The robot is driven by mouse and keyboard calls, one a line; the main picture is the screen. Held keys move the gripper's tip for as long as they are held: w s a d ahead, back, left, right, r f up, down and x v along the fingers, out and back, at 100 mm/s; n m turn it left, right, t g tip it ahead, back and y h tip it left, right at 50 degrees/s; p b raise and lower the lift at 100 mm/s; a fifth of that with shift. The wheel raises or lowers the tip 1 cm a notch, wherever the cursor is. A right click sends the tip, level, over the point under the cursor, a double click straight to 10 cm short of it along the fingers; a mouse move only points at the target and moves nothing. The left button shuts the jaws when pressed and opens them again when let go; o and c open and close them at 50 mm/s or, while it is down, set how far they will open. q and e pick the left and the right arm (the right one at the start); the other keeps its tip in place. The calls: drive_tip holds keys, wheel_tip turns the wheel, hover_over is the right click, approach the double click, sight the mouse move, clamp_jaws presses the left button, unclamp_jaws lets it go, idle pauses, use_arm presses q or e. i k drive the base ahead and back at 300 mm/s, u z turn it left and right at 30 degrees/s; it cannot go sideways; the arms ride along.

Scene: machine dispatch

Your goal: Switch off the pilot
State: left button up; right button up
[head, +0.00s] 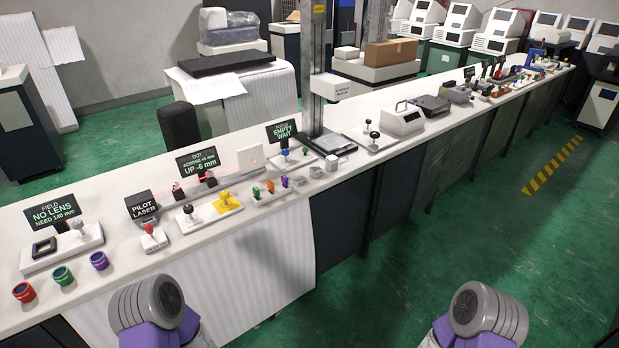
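The sign reading "PILOT LASER" (142,206) stands on the long white bench at the left. Just in front of it is a small white base with a red-topped switch (153,235); its exact position is too small to tell. A faint red line and a red dot on a white plate (251,159) show behind the bench's devices. Two rounded grey and purple parts of my arms show at the bottom edge, left and right of centre. My grippers are not visible, and nothing of mine touches the switch.
Left of the switch are a "NO LENS" sign (53,213) and red, green and purple rings (62,276). The green floor (520,250) at right is open.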

sight(148, 228)
drive_tip(key=z, duration=0.3)
drive_tip(key=i, duration=0.75)
drive_tip(key=u, duration=0.55)
drive_tip(key=i, duration=0.55)
drive_tip(key=u, duration=0.55)
